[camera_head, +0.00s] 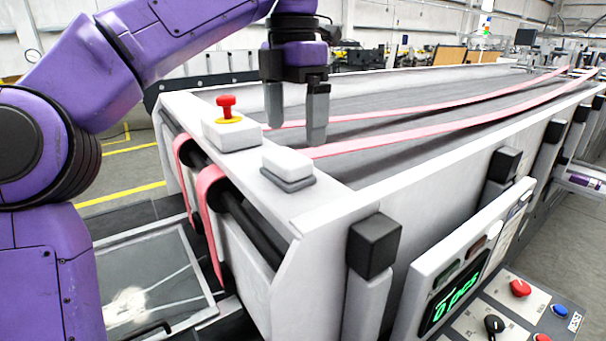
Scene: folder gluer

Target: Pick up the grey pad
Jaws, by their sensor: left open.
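A small block with a white top and a grey pad (287,182) as its lower layer sits on the white end ledge of the machine. The white top (287,162) hides most of the pad, and only its grey edge shows. My left gripper (295,130) hangs with its fingers pointing down, above and slightly behind the block. Its two grey fingers are apart, with nothing seen between them. It appears clear of the pad. My right gripper is out of view.
A red emergency button on a white box (232,133) stands left of the block. Pink belts (400,134) run along the machine bed behind. A black-capped post (374,246) and a control panel with a green display (458,293) are at the front right.

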